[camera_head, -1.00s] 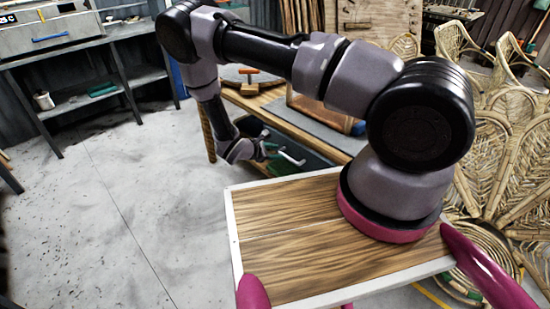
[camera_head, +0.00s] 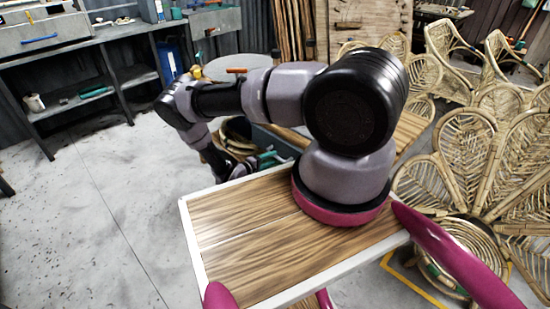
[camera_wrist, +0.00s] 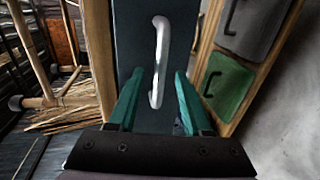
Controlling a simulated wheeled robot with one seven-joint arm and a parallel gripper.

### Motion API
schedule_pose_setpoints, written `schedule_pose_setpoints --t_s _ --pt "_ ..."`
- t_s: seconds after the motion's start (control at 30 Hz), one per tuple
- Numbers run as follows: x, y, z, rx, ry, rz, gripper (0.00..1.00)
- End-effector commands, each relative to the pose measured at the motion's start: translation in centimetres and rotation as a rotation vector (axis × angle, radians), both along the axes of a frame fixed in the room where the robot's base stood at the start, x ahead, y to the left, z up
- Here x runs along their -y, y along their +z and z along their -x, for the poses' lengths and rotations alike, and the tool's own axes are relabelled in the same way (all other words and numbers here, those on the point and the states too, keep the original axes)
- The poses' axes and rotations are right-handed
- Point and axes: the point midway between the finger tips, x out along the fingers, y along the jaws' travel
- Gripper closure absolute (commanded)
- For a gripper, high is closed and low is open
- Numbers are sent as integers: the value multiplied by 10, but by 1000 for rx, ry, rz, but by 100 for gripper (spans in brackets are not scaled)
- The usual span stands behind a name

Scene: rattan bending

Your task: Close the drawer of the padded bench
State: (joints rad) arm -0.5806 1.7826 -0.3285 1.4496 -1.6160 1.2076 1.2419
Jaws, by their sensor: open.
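The drawer front (camera_wrist: 135,40) is a dark grey-blue panel in the wrist view, with a pale metal bar handle (camera_wrist: 161,62) on it. My gripper (camera_wrist: 160,74) is open, with one teal finger on each side of the handle's lower part. I cannot tell whether the fingers touch it. In the head view my gripper (camera_head: 268,158) is low at the bench's side, beyond my own wooden deck. The bench (camera_head: 408,132) is mostly hidden behind my arm; a strip of its wooden edge shows. How far the drawer stands out is not clear.
Woven rattan chairs (camera_head: 490,130) crowd the right side. A grey workbench (camera_head: 70,38) stands at the back left. The concrete floor (camera_head: 90,210) at left is clear. In the wrist view a wooden frame (camera_wrist: 96,50) stands left of the drawer.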

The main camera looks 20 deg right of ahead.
Motion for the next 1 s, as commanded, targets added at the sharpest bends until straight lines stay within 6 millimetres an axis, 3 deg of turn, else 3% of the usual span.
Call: schedule_pose_setpoints --t_s 0.2,0.57,0.67,0.7,0.73,1.0 --pt "25 -6 -9 -1 -1 -1 50" --pt "30 -7 -11 -2 1 0 50" --pt "30 -7 -11 -2 1 0 81" --pt "30 -7 -11 -2 1 0 96" --pt "30 -7 -11 -2 1 0 100" --pt "30 -7 -11 -2 1 0 100"
